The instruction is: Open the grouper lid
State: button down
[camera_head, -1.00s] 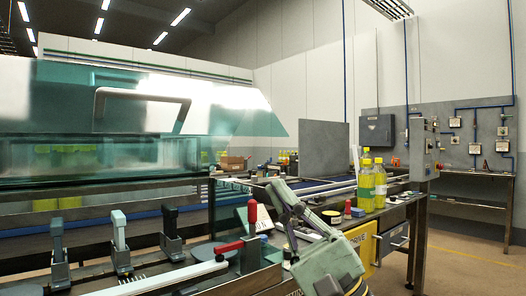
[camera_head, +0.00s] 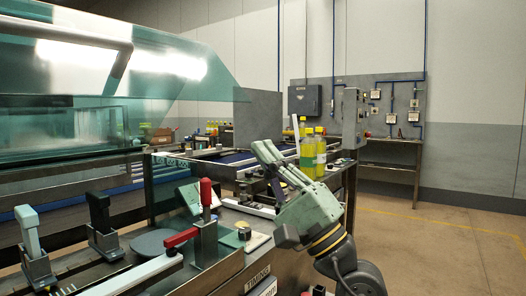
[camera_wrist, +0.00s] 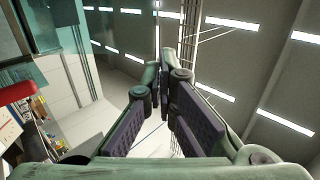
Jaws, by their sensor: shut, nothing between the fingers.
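A teal translucent surface also shows at the upper left of the wrist view. My gripper (camera_head: 264,152) is right of and lower than the lid, well apart from the handle, with its fingers pointing up and to the left. In the wrist view its fingertips (camera_wrist: 161,68) are together, shut and empty, with ceiling lights behind them.
Yellow bottles (camera_head: 308,155) stand behind my gripper. A grey panel (camera_head: 258,115) rises beside the lid. Free floor (camera_head: 450,240) lies at the right.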

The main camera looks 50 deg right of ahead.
jog(key=p+x, duration=0.4)
jog(key=x, duration=0.6)
jog(key=shift+w+r, duration=0.15)
